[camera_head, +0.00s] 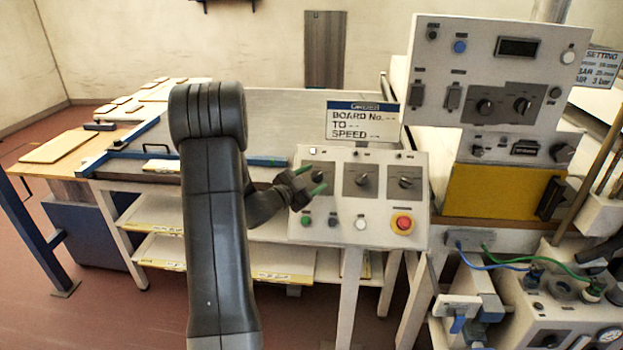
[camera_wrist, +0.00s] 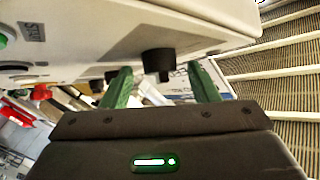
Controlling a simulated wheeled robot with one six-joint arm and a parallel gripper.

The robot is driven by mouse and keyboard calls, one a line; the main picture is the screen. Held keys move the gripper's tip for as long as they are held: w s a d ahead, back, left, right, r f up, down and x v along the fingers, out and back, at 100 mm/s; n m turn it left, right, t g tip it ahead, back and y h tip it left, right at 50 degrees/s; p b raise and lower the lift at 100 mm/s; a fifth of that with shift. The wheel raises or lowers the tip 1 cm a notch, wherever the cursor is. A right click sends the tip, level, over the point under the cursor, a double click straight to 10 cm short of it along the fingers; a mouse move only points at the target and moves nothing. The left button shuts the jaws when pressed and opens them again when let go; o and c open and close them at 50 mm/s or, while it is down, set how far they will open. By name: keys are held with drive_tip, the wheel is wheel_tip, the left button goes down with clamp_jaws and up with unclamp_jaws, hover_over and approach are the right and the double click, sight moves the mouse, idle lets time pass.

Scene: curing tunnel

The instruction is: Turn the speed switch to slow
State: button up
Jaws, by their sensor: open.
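A tilted white control panel (camera_head: 342,236) carries three black rotary knobs in a row on grey plates: a left knob (camera_head: 318,175), a middle knob (camera_head: 362,180) and a right knob (camera_head: 405,183). Their labels are too small to read, so I cannot tell which is the speed switch. My gripper (camera_head: 310,180) is open with green fingers at the left knob, partly covering it. In the wrist view, a black knob (camera_wrist: 158,65) sticks out from the panel between the spread fingers of my gripper (camera_wrist: 160,82), with gaps at both sides. Its pointer setting is not visible.
A red emergency button (camera_head: 403,222) on a yellow base sits at the panel's lower right, with small push buttons left of it. A sign (camera_head: 360,120) reading "BOARD No. TO SPEED" stands behind. A taller console (camera_head: 490,75) rises to the right.

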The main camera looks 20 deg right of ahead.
drive_tip(key=c, duration=1)
